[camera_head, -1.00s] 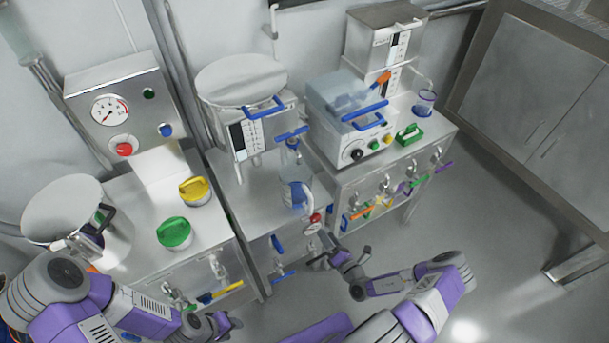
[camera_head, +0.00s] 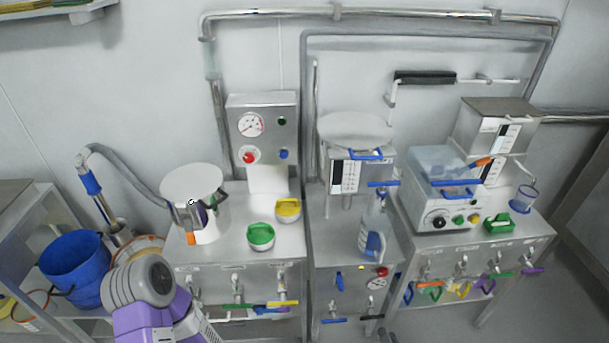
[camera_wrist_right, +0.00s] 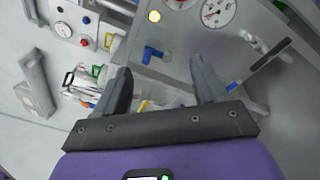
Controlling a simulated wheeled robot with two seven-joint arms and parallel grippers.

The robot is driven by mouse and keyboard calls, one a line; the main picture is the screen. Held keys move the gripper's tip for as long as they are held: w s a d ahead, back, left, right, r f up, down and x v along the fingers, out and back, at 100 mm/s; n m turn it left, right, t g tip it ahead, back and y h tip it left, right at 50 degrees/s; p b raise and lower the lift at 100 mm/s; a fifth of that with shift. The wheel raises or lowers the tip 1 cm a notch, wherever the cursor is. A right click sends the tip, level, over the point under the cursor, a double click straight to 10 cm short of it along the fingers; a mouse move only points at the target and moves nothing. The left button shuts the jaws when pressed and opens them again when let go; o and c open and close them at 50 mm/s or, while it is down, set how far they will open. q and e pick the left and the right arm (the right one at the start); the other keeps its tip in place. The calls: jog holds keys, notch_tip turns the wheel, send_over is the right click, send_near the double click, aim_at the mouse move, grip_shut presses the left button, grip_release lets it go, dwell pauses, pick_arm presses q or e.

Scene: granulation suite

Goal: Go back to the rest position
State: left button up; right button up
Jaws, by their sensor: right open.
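A steel panel with gauges and a blue valve handle (camera_wrist_right: 152,54) lies beyond the fingers. My purple and grey left arm enters the head view at the lower left; its gripper is out of view.
Steel cabinets carry a white pot (camera_head: 192,180), green lid (camera_head: 261,236), yellow lid (camera_head: 288,208), clear bottle (camera_head: 374,228) and blue-handled machine (camera_head: 437,218). A blue bucket (camera_head: 75,262) stands at left. Valve handles (camera_head: 460,290) jut from the cabinet fronts. Floor shows at lower right.

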jog(key=s+a+r+n+g+y, duration=0.2)
jog(key=a+n+g+y, duration=0.55)
jog(key=a, duration=0.55)
jog(key=s+a+n+g+y, duration=0.3)
jog(key=s+a+n+g, duration=0.35)
jog(key=n, duration=0.35)
jog(key=s+f+n+g+h, duration=0.2)
jog(key=s+n+g+h, duration=0.45)
jog(key=s+n, duration=0.5)
jog(key=w+d+r+n+t+h, duration=0.2)
jog(key=w+n, duration=0.4)
jog(key=n, duration=0.6)
jog(key=shift+d+r+t+h, duration=0.35)
jog(key=shift+t+h, duration=0.3)
jog(key=shift+h, duration=0.25)
